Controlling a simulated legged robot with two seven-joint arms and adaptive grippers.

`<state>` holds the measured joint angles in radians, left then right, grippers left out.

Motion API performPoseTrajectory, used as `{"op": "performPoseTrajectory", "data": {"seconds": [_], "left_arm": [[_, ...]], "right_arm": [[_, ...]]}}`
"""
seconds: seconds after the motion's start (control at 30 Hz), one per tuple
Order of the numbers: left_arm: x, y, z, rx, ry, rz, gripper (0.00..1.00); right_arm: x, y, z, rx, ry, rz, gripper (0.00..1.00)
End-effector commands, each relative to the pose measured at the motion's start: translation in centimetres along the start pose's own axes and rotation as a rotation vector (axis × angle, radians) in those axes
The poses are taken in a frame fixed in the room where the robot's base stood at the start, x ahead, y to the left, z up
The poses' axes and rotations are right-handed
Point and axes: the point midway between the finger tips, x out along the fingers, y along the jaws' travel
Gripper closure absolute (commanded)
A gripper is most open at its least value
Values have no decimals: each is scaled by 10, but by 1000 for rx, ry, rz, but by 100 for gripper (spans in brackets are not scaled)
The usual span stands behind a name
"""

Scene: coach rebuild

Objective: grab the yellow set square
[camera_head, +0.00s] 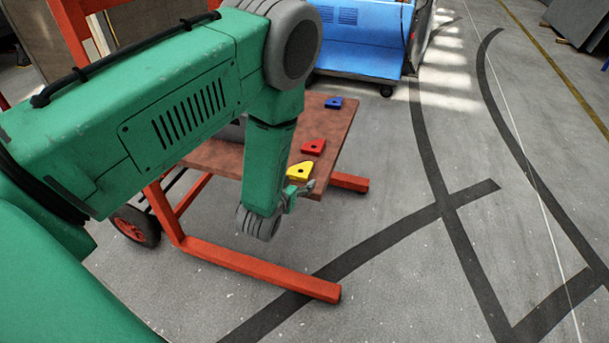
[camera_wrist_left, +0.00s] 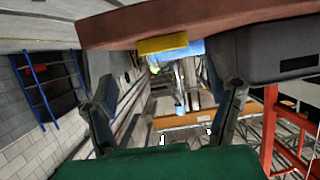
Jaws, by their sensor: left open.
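The yellow set square (camera_head: 300,171) lies on the brown tabletop (camera_head: 338,140), close to its near right edge. My left gripper (camera_head: 305,188) is beside it at that table edge, and is partly hidden by my own arm. In the left wrist view the yellow set square (camera_wrist_left: 163,45) shows edge-on beside the brown board, above the gap between the fingers. The fingers of my left gripper (camera_wrist_left: 165,97) stand wide apart with nothing between them. The set square looks apart from both fingers. My right gripper is in neither view.
A red set square (camera_head: 313,147) and a blue one (camera_head: 334,103) lie farther back on the same table. A dark grey box (camera_wrist_left: 270,50) sits near the right finger. The table has a red frame (camera_head: 260,270) with wheels. A blue machine (camera_head: 360,40) stands behind; floor at right is clear.

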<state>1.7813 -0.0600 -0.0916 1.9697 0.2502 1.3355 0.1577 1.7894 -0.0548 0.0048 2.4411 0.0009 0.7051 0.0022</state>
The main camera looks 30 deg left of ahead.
Motion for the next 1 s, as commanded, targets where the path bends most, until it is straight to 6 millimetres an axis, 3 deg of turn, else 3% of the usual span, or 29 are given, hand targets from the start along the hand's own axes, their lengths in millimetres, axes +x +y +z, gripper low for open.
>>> {"op": "performPoseTrajectory", "data": {"seconds": [0.2,0.5,0.8,0.83,0.97,1.0], "left_arm": [[16,-2,2,-1,0,-1,24],[58,-2,5,0,0,1,24],[62,-2,3,0,-2,0,24],[62,-2,3,0,-2,0,31],[62,-3,3,0,-2,0,77],[62,-3,3,0,-2,0,81]], "right_arm": [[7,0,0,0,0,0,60],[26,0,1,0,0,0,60],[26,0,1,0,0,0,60],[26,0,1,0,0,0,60],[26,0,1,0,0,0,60],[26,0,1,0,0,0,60]]}}
